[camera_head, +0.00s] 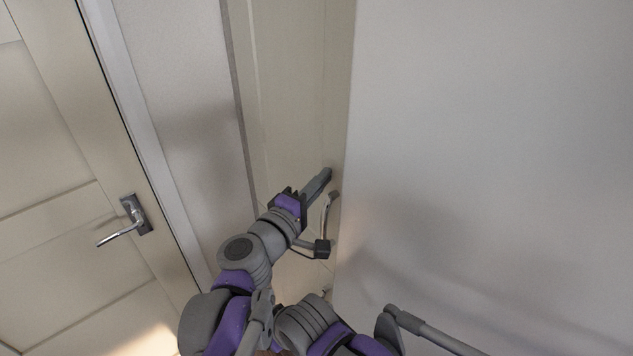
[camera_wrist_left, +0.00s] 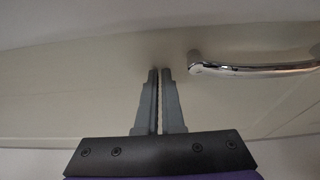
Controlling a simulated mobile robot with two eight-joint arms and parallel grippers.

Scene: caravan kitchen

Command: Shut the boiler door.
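A cream door (camera_head: 285,95), which I take to be the boiler door, stands between a narrow wall strip and a large pale panel. Its chrome handle (camera_head: 327,212) is near its right edge, and it also shows in the left wrist view (camera_wrist_left: 250,69). My left gripper (camera_head: 325,176) is at the door's face, just above the handle in the head view. In the left wrist view its two fingers (camera_wrist_left: 160,73) are nearly together, with only a thin gap and nothing between them. I cannot tell if the tips touch the door. My right gripper is not in view.
Another cream door (camera_head: 50,150) with a lever handle (camera_head: 128,222) is at the left. A pale wall strip (camera_head: 180,90) separates the two doors. A large plain pale panel (camera_head: 490,130) fills the right side, close to my left gripper.

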